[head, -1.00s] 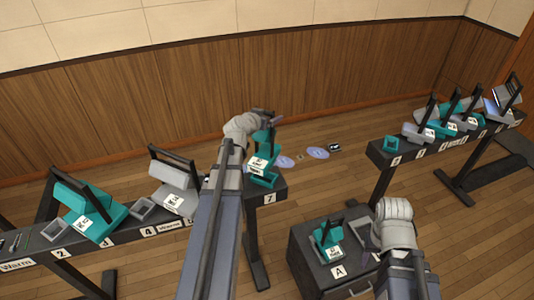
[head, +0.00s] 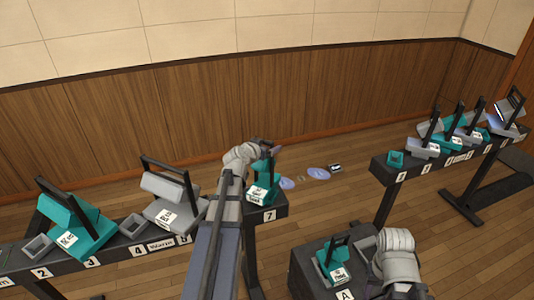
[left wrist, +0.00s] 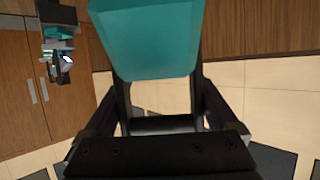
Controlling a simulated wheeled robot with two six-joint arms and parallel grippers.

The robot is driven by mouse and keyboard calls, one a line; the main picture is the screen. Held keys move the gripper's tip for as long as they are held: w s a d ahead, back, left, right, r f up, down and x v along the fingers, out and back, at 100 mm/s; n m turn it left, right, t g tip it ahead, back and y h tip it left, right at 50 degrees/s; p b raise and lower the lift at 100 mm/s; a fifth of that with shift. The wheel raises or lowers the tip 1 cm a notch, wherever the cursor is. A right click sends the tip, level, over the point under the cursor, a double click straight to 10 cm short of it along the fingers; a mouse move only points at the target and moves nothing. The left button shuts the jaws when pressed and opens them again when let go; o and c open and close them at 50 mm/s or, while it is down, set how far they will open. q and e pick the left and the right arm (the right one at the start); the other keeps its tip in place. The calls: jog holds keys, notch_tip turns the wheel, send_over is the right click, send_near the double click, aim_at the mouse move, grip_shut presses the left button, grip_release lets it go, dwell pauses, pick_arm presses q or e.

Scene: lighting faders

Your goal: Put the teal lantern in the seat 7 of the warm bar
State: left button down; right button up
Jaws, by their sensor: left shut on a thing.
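The teal lantern (head: 264,180), with a white label low on its front, stands upright at the right end of the warm bar (head: 112,255), above the number 7 tag. Its base is at seat 7 and looks lowered into it, but the seat is covered, so full contact cannot be told. My left gripper (head: 268,146) is shut on the lantern's top handle. The left wrist view shows the teal body (left wrist: 150,40) close beyond the fingers. My right arm is at lower right beside cart A; its fingers cannot be made out.
Another teal lantern (head: 335,262) sits on the dark cart (head: 308,262). A second bar (head: 384,172) at right holds several lanterns and an empty teal seat (head: 396,159).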

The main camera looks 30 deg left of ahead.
pick_arm(q)
jog(key=shift+f, duration=0.45)
pick_arm(e)
jog(key=shift+f, duration=0.5)
pick_arm(q)
jog(key=shift+f+b, duration=0.2)
jog(key=shift+b, duration=0.1)
grip_release()
pick_arm(e)
jog(key=shift+f, duration=0.1)
pick_arm(q)
jog(key=shift+r, duration=0.15)
jog(key=shift+s+r+p, duration=0.15)
jog(key=shift+r+p, duration=0.05)
jog(key=shift+p, duration=0.15)
jog(key=a+p+v, duration=0.1)
jog(key=p+v, duration=0.3)
jog(key=v, duration=0.7)
jog(key=shift+s+d, duration=0.35)
jog(key=shift+d, duration=0.15)
pick_arm(e)
notch_tip(320, 180, up, 5)
jog(key=shift+f, duration=0.1)
